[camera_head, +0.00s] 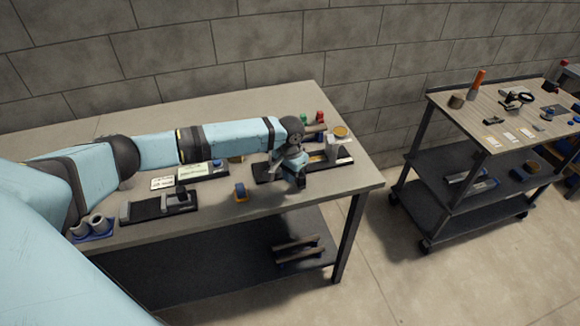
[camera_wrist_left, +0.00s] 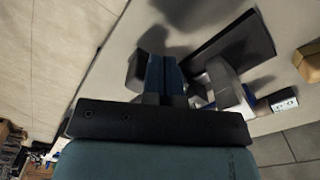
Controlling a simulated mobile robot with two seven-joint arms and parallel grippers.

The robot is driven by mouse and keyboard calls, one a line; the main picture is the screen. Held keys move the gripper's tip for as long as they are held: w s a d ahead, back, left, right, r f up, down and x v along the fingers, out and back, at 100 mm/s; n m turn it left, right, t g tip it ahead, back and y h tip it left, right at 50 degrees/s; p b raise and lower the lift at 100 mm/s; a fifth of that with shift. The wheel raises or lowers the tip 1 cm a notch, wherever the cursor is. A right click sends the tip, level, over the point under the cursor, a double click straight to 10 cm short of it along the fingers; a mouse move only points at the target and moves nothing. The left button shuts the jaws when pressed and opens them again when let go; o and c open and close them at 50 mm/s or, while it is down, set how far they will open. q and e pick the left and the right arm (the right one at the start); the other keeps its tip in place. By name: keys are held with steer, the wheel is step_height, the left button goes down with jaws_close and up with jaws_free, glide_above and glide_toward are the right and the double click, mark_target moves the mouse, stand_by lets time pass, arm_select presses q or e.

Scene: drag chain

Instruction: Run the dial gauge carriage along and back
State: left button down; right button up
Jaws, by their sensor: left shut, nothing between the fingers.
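My left gripper (camera_head: 297,178) is low over the right part of the table. It is shut with nothing held, and its fingers (camera_wrist_left: 162,75) show together in the left wrist view. Beneath and behind it lies a dark base plate (camera_head: 342,160) with an upright grey block (camera_head: 331,149). A dark plate (camera_wrist_left: 235,45) and a light grey block (camera_wrist_left: 226,82) show beside the fingers in the left wrist view. A second dark base (camera_head: 150,210) at the table's front left bears grey and black blocks. I cannot tell which part is the dial gauge carriage; the gripper hides some. My right gripper is out of view.
A blue holder with grey cups (camera_head: 91,228) stands front left. Red and green pieces (camera_head: 319,117) are behind the gripper. A trolley (camera_head: 500,120) stands apart at right. The table's back (camera_head: 240,105) is clear.

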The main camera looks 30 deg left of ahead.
arm_select(q)
steer(key=shift+w+d, duration=1.95)
steer(key=shift+w, duration=0.3)
steer(key=shift+w+d+b, duration=0.55)
steer(key=shift+w+d, duration=0.8)
steer(key=shift+w, duration=0.25)
steer(key=shift+s+a+p, duration=0.45)
steer(key=shift+s+p, duration=0.1)
steer(key=shift+p, duration=0.5)
step_height(320, 180, up, 8)
steer(key=p, duration=0.5)
steer(key=shift+p, duration=0.3)
